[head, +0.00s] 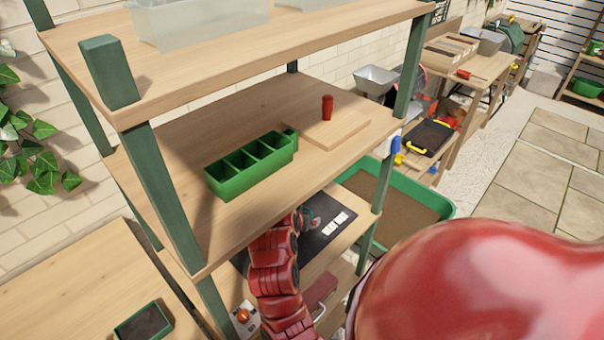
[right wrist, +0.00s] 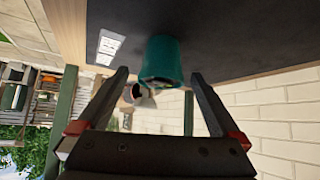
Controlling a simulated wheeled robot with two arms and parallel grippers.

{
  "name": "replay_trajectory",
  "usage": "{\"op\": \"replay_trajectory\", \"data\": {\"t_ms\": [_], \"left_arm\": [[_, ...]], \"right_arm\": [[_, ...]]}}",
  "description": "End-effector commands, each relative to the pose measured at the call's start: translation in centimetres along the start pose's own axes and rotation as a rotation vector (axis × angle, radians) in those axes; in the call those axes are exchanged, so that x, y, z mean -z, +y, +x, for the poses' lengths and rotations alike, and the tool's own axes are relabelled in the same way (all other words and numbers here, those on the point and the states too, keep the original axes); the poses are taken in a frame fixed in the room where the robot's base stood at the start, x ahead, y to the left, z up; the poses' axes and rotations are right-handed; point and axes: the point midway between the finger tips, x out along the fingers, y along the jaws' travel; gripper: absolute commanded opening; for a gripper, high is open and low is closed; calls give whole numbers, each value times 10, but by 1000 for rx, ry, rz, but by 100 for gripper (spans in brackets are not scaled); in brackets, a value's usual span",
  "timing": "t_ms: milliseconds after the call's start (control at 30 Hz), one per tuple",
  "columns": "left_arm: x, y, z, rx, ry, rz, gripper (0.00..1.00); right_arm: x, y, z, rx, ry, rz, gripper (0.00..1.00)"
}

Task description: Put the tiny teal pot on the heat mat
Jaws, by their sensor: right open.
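The tiny teal pot (right wrist: 163,58) shows in the right wrist view, which is turned upside down. Its base is against the dark heat mat (right wrist: 220,35) and its rim faces away from the mat, so it appears upright on it. My right gripper (right wrist: 159,73) is open, with the pot between its fingertips in the picture; no finger clearly touches it. In the head view the heat mat (head: 318,243) lies on the lower shelf, partly hidden by the shelf above and my red arm. The right gripper is hidden there. My left gripper is not in view.
The shelf above holds a green divided planter (head: 232,188), a wooden board (head: 340,133) and a red cylindrical object (head: 327,107). Green posts (head: 165,190) frame the rack. White labels (head: 336,223) lie on the mat.

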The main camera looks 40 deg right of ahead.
Motion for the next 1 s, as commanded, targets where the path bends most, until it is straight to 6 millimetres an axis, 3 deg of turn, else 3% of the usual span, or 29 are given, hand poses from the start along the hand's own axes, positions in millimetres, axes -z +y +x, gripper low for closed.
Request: {"op": "replay_trajectory", "data": {"t_ms": [100,333,1000], "left_arm": [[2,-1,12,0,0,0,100],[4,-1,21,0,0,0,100],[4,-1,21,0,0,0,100]], "right_arm": [[3,-2,-26,5,3,-1,100],[2,-1,-56,4,2,0,100],[0,0,-59,1,1,0,100]]}}
